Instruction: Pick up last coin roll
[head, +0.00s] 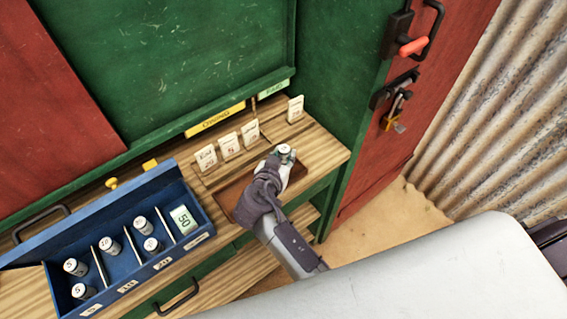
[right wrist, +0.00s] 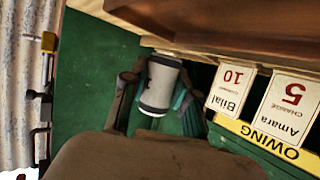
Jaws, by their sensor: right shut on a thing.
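My right gripper (head: 279,158) is shut on a white coin roll (head: 284,151) with dark bands. It holds the roll above or at the brown tray (head: 296,172) on the wooden counter; I cannot tell whether the roll touches it. In the right wrist view the roll (right wrist: 161,85) sits between the two fingers of the gripper (right wrist: 160,92). A blue cash box (head: 192,178) stands open at the left, with several coin rolls (head: 109,244) upright in its compartments and a green-and-white item marked 50 (head: 184,220) in the rightmost one. My left gripper is not in view.
Name cards (head: 229,146) stand in a row behind the tray, with one card (head: 295,109) apart at the right. A yellow OWING strip (head: 215,119) and a green strip (head: 273,89) are behind them. A red door (head: 402,130) is at the right.

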